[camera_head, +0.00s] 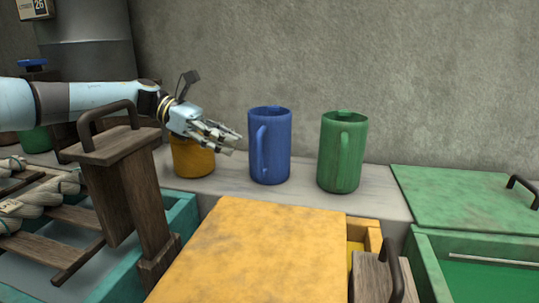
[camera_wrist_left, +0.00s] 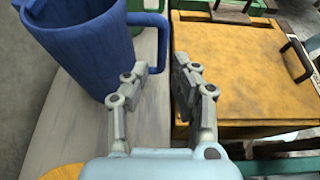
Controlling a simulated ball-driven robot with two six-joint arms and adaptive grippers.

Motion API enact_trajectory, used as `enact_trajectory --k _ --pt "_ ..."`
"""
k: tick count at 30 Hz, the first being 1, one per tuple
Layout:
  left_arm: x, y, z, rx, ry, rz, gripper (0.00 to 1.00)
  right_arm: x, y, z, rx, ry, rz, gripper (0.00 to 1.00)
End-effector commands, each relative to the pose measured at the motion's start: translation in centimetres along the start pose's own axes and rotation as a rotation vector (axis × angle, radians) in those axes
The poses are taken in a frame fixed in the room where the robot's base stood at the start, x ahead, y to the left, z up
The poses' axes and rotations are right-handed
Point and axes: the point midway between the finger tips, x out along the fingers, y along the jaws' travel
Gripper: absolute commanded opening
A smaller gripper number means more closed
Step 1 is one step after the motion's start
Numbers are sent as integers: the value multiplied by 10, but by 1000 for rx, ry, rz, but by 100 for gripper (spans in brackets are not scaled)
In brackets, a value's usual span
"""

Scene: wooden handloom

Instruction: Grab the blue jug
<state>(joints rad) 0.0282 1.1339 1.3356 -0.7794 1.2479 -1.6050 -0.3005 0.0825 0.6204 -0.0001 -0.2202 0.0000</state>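The blue jug (camera_head: 277,147) stands upright on the grey ledge between a yellow vessel and a green jug, its handle facing the front. My left gripper (camera_head: 237,141) is just left of the blue jug, in front of and above the yellow vessel. In the left wrist view the blue jug (camera_wrist_left: 97,48) is at the upper left, with its handle reaching toward the space between the fingers. The fingers of my left gripper (camera_wrist_left: 158,75) are spread apart with nothing held between them. My right gripper is in neither view.
The yellow vessel (camera_head: 192,160) and the green jug (camera_head: 342,155) stand on the ledge (camera_head: 225,183). A yellow lid (camera_head: 255,250) lies in front. A green lid (camera_head: 455,195) is at right. A wooden post with a handle (camera_head: 120,160) stands below my left arm.

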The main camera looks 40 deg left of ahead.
Motion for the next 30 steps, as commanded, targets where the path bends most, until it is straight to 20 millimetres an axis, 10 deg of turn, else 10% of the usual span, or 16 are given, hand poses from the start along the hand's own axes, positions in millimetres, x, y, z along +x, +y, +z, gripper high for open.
enact_trajectory --k 23,30 --pt "66 -3 3 0 0 0 26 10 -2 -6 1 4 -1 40" --pt "66 -3 3 0 0 0 0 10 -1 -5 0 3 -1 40"
